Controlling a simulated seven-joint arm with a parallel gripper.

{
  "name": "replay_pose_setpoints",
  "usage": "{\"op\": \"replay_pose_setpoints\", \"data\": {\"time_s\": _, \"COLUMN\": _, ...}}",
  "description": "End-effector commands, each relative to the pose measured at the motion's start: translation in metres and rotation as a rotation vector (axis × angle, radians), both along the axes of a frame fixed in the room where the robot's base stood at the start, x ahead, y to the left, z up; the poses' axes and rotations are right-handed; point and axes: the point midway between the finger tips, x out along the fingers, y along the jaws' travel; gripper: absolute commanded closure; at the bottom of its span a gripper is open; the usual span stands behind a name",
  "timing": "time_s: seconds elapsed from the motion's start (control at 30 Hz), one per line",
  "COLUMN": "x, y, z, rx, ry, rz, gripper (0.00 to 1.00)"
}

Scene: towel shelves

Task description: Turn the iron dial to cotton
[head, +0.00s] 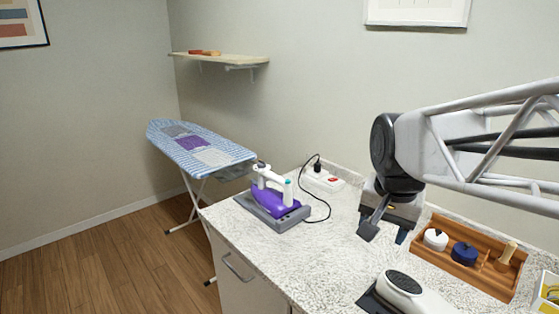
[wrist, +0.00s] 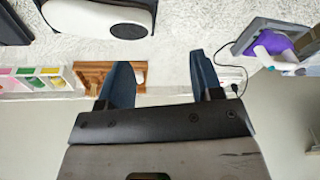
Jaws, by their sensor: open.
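The purple iron (head: 274,198) with a white handle rests on a dark grey stand (head: 270,213) at the left end of the speckled counter. It also shows at the upper right of the wrist view (wrist: 277,45). Its dial is too small to make out. My gripper (head: 385,232) hangs above the counter, to the right of the iron and clear of it. In the wrist view my gripper (wrist: 160,80) has its two dark fingers wide apart, with nothing between them.
A power strip (head: 323,180) with a plugged-in black cord stands behind the iron. A wooden tray (head: 461,268) with small items lies right of my gripper. A white-and-black device (head: 413,292) is at the front. The ironing board (head: 200,147) stands beyond the counter, below a wall shelf (head: 222,59).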

Motion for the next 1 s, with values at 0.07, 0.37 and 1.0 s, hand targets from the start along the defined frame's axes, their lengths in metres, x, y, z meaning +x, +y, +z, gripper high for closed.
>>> {"op": "replay_pose_setpoints", "data": {"time_s": 0.07, "x": 0.021, "y": 0.005, "z": 0.007, "rx": 0.013, "ry": 0.009, "rz": -0.062, "gripper": 0.40}}
{"op": "replay_pose_setpoints", "data": {"time_s": 0.37, "x": 0.094, "y": 0.028, "z": 0.030, "rx": 0.061, "ry": 0.036, "rz": -0.311, "gripper": 0.40}}
{"op": "replay_pose_setpoints", "data": {"time_s": 1.0, "x": 0.248, "y": 0.095, "z": 0.048, "rx": 0.134, "ry": 0.090, "rz": -0.844, "gripper": 0.40}}
